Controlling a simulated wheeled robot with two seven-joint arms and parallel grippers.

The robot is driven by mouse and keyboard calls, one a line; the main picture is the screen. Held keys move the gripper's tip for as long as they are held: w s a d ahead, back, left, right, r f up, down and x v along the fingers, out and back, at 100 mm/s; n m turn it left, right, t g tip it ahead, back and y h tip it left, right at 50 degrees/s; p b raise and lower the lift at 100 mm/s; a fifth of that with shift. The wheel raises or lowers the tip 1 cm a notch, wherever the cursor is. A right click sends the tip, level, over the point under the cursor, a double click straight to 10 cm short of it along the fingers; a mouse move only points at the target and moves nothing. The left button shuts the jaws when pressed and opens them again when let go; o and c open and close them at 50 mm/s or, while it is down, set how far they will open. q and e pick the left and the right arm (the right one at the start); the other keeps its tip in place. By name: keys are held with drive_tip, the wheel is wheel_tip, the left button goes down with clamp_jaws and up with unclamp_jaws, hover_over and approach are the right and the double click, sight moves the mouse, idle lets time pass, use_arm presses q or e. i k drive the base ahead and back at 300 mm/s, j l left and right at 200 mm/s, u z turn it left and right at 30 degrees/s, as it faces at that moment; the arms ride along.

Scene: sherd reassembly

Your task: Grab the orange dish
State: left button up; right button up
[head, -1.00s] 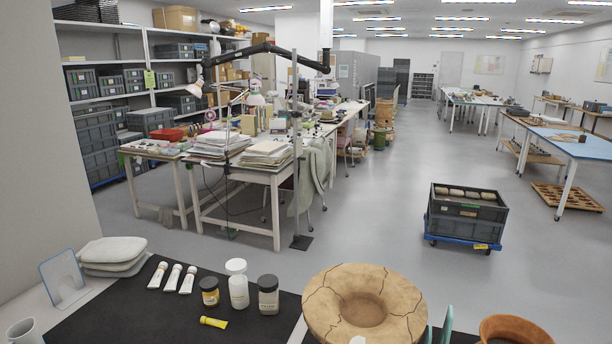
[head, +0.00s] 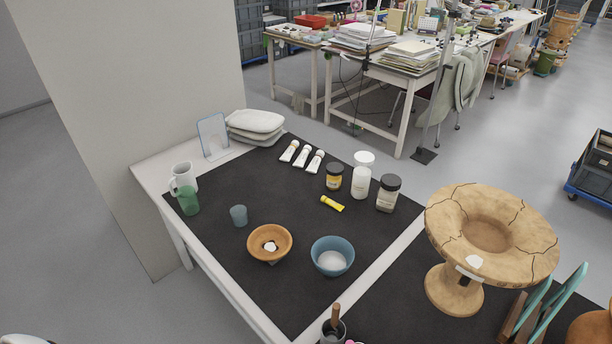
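The orange dish (head: 270,243) is a small, shallow round bowl on the black mat (head: 290,300) on the left part of the table. A small white piece lies in it, and a small grey piece shows at its front edge. A blue bowl (head: 332,257) with white contents stands close to its right, apart from it.
A green cup (head: 188,200), white mug (head: 183,177) and blue-grey cup (head: 238,215) stand left of the dish. A cracked pedestal vessel (head: 460,290) stands right. Mat around the dish is clear.

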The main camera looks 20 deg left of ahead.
sight(270, 242)
drive_tip(key=j+u, duration=0.45)
drive_tip(key=u, duration=0.3)
